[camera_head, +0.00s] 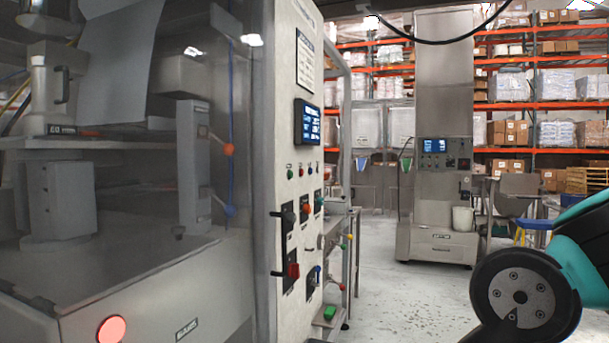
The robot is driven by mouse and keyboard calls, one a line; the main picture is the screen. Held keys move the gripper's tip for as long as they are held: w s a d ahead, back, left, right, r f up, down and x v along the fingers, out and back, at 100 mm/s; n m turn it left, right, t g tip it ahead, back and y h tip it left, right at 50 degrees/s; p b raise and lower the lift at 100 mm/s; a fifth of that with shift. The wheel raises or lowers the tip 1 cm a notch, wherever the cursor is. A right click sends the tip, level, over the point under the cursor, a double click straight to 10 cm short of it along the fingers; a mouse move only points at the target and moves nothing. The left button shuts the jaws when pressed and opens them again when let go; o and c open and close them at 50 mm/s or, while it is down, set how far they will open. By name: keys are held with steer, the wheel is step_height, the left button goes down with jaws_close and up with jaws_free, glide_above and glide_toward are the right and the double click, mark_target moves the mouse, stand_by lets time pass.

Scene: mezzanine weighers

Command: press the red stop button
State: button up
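A control panel (304,170) faces right on the side of the grey machine at left centre. It carries several small knobs and buttons. A red block-shaped control (293,270) sits low on its left edge, and an orange-red round knob (306,208) sits higher up. A large round red button or lamp (111,329) is at the bottom left on the front of the same machine. I cannot tell which of these is the stop button; no label is readable. My arm's teal and black joint shows at the lower right, well apart from the panel. My gripper is out of view.
A second steel machine (438,225) with a screen stands at the back, a white bucket (462,219) on its right. Pale floor (400,300) is open between it and the panel. Orange-beamed racks (555,150) fill the background. A dark cable hangs overhead.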

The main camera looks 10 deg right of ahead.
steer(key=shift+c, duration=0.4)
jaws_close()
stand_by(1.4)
